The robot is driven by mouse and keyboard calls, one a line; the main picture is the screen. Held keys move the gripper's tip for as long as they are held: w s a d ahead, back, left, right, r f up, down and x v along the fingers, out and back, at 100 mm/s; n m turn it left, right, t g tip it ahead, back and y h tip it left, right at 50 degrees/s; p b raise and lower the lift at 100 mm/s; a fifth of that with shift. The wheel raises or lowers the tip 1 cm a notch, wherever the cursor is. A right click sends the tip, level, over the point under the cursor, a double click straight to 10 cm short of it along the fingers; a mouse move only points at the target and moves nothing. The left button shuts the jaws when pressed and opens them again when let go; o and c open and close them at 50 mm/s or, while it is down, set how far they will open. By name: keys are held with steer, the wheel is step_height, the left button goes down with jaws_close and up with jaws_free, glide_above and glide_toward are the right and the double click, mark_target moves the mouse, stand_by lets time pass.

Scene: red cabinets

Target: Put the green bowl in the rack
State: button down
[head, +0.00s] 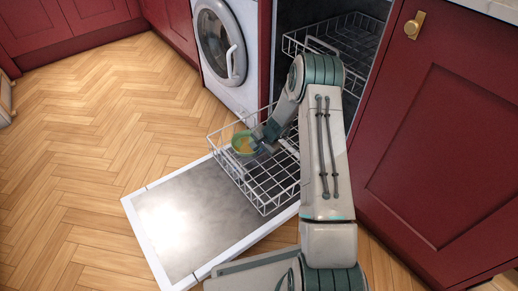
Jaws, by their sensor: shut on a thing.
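The green bowl (243,144) is in the head view, over the left back part of the lower dishwasher rack (265,207). Its inside looks yellowish. My gripper (257,142) is shut on the bowl's right side. The lower rack is a white wire basket pulled out over the open dishwasher door. I cannot tell whether the bowl touches the rack's wires or hangs just above them. My arm hides the right part of the rack.
The open dishwasher door (190,221) lies low over the wooden floor (85,130). An upper rack (345,40) sits inside the dishwasher. A white washing machine (224,50) stands to the left. A red cabinet (440,150) stands close on the right. Floor at left is clear.

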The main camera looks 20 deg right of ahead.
steer(key=shift+f, duration=0.35)
steer(key=c, duration=1.5)
jaws_free()
steer(key=shift+r, duration=0.2)
steer(key=shift+p+v, duration=1.5)
steer(key=shift+v, duration=1.85)
steer(key=shift+r, duration=0.1)
